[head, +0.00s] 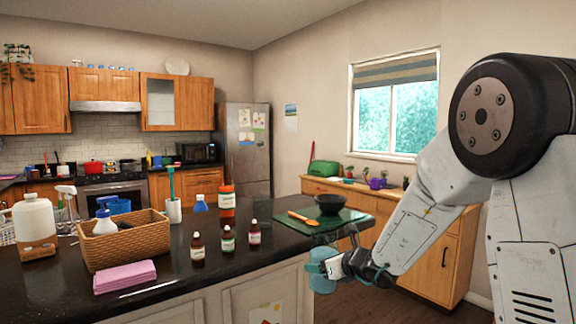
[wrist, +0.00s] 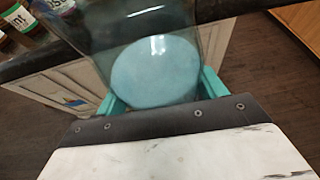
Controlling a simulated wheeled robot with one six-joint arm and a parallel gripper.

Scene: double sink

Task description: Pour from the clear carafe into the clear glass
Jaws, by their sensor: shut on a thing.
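My gripper (head: 322,268) is at the counter's right front edge, beyond the countertop, in the head view. It is shut on the clear carafe (head: 322,284), which shows as a small pale-blue shape there. In the wrist view the carafe (wrist: 140,22) is a see-through vessel between the teal fingers of my gripper (wrist: 160,92). A pale-blue round area shows inside or at its base; I cannot tell whether it is liquid. I cannot make out the clear glass on the counter in either view.
The dark countertop (head: 165,300) holds a wicker basket (head: 128,240), a pink cloth (head: 125,277), several small brown bottles (head: 228,239) and an orange-capped bottle (head: 227,201).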

